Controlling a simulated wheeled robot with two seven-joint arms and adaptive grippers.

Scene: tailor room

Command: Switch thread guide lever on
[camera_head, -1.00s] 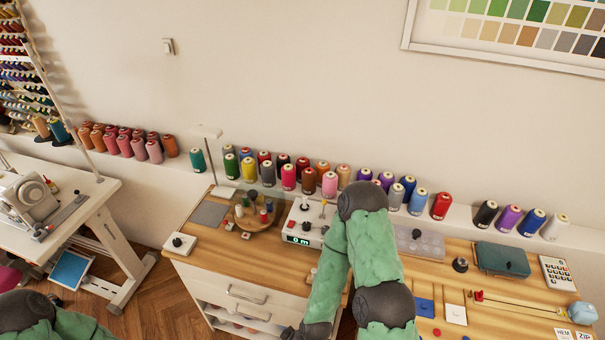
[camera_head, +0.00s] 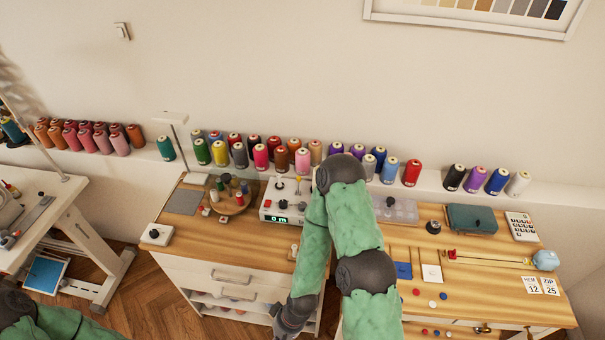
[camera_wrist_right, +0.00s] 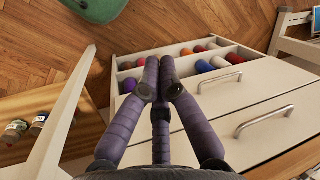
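A white machine with a lit display (camera_head: 281,217) stands on the wooden cabinet top, with small knobs and posts on it. I cannot make out for certain which part is the thread guide lever; my right arm covers the machine's right side. My right gripper (camera_head: 287,318) hangs low in front of the white cabinet, below its top and away from the machine. In the right wrist view, the purple fingers of this gripper (camera_wrist_right: 160,80) come together at the tips with nothing between them. My left gripper is not in view; only part of my left arm shows at lower left.
A round thread stand (camera_head: 230,196) is left of the machine, and a white box with a black knob (camera_head: 156,236) is at the cabinet's left corner. A clear organizer (camera_head: 396,210) lies right of my arm. Drawer handles (camera_head: 236,277) stick out in front.

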